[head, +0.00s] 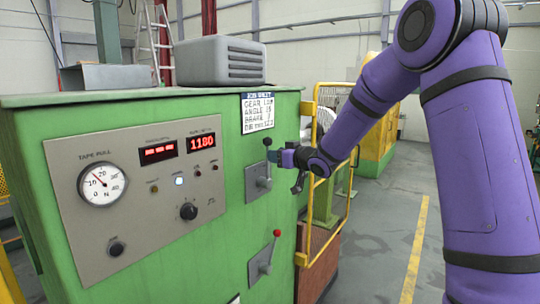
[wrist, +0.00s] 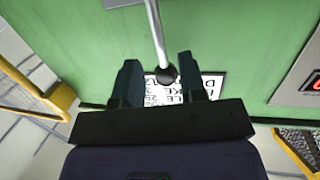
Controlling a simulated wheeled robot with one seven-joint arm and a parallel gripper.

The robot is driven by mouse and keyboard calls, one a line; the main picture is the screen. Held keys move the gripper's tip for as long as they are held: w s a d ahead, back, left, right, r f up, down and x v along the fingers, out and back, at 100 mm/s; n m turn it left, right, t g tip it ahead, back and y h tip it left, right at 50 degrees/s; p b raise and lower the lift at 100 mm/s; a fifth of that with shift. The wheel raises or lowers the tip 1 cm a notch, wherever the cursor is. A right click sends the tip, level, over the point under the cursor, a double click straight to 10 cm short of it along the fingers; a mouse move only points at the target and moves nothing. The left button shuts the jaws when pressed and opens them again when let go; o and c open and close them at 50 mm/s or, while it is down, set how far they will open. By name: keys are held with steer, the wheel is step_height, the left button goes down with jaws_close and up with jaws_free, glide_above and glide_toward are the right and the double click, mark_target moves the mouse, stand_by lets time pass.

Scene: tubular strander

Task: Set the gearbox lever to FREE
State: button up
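Two levers are on the green cabinet's side in the head view. The upper lever (head: 267,143) has a black ball knob, points up, and stands on a grey plate (head: 251,190). The lower lever (head: 276,234) has a red knob and its own grey plate (head: 256,268). No label readable here tells which is the gearbox lever. My gripper (head: 277,156) is at the upper lever, near its knob. In the wrist view my gripper (wrist: 161,77) is open, with the black knob (wrist: 167,75) between its fingers and gaps visible on both sides.
A job sheet (head: 257,111) is fixed above the upper lever; it shows behind the knob in the wrist view. A gauge panel (head: 145,185) with dial and red displays is to the left. A yellow rail frame (head: 302,225) stands close to the right of the levers. Floor further right is clear.

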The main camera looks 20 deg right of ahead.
steer(key=v, duration=0.5)
steer(key=shift+s+d, duration=0.15)
steer(key=shift+s, duration=0.2)
steer(key=shift+r, duration=0.1)
steer(key=s+d+r+m+g+h, duration=0.1)
steer(key=s+r+m+g+h, duration=0.2)
steer(key=s, duration=0.6)
steer(key=s+d+r+m+g+h, duration=0.1)
steer(key=s+r+h, duration=0.4)
steer(key=s, duration=0.4)
steer(key=s+a+f+g, duration=0.2)
steer(key=s+g, duration=0.1)
steer(key=s, duration=0.9)
steer(key=s+a+f+m+g+y, duration=0.1)
steer(key=s+a+f+g, duration=0.1)
steer(key=s, duration=1)
steer(key=shift+f+g, duration=0.5)
steer(key=shift+f, duration=0.1)
